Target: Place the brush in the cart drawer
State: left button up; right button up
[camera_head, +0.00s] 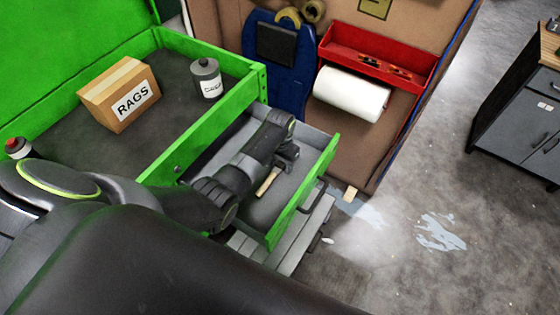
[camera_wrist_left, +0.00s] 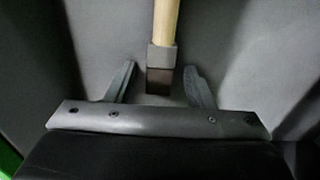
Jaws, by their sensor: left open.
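The brush has a pale wooden handle (camera_head: 268,182) and lies inside the open drawer (camera_head: 310,188) of the green cart (camera_head: 205,145). In the left wrist view the brush (camera_wrist_left: 164,52) shows its handle, a grey metal band and a dark end, over the grey drawer floor. My left gripper (camera_head: 284,160) reaches down into the drawer. In the wrist view its two fingers (camera_wrist_left: 163,88) stand apart, with the brush's dark end between them and a gap on each side. My right gripper is not in view.
On the cart top stand a RAGS box (camera_head: 121,93) and a grey-capped bottle (camera_head: 206,79). A red tray (camera_head: 376,58) and a white paper roll (camera_head: 351,94) are behind the drawer. A dark cabinet (camera_head: 518,115) stands at right, with open floor between.

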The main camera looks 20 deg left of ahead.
pick_arm(q)
notch_tip(320, 180, up, 12)
jog(key=shift+r+b, duration=0.15)
jog(key=shift+b, duration=0.15)
dwell(0.3)
dwell(0.5)
